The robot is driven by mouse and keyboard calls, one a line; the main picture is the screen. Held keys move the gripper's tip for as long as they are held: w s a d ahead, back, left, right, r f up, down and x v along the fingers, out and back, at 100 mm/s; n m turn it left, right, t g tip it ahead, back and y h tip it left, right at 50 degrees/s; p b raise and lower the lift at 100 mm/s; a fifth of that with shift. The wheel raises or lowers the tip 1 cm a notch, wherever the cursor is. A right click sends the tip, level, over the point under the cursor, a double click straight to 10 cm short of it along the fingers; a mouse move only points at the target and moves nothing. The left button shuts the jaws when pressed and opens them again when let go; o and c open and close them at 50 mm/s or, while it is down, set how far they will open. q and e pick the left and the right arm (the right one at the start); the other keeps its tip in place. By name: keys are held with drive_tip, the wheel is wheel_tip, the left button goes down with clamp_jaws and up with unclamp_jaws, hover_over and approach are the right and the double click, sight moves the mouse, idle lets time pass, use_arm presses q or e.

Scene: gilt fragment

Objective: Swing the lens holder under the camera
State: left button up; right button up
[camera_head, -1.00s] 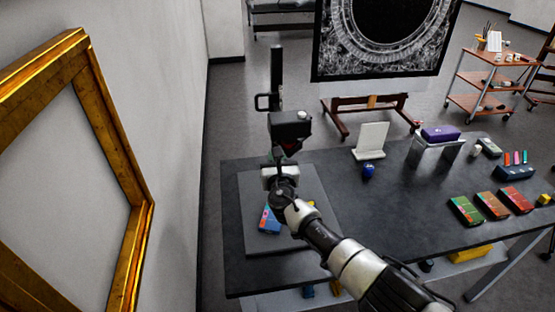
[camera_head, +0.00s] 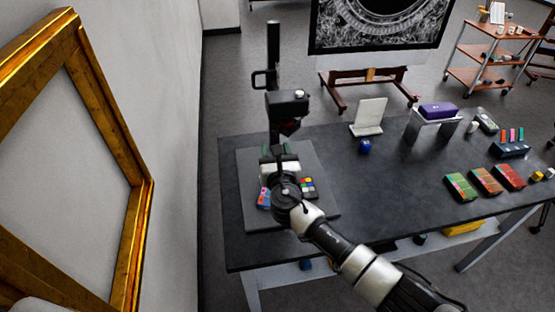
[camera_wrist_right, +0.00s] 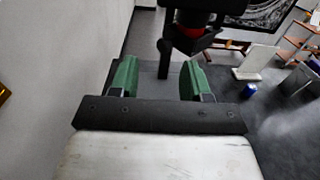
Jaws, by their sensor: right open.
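The black camera (camera_head: 287,103) sits on a dark upright column (camera_head: 274,60) over a grey base board (camera_head: 318,215). A dark angular part with red on it, seemingly the lens holder (camera_head: 287,127), hangs just below the camera. In the wrist view the camera (camera_wrist_right: 205,5) is cut by the top edge, with the dark, red-ringed part (camera_wrist_right: 192,40) under it. My right gripper (camera_head: 280,150) is in front of and below this part. My left gripper is not in view.
Coloured cards (camera_head: 307,187) lie on the board beside my wrist. A white stand (camera_head: 369,117), a blue jar (camera_head: 365,146) and a purple block (camera_head: 438,110) are on the dark table (camera_head: 400,180). A gilt frame (camera_head: 130,240) is near on the left.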

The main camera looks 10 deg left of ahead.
drive_tip(key=shift+v, duration=2.35)
drive_tip(key=shift+s+a, duration=0.1)
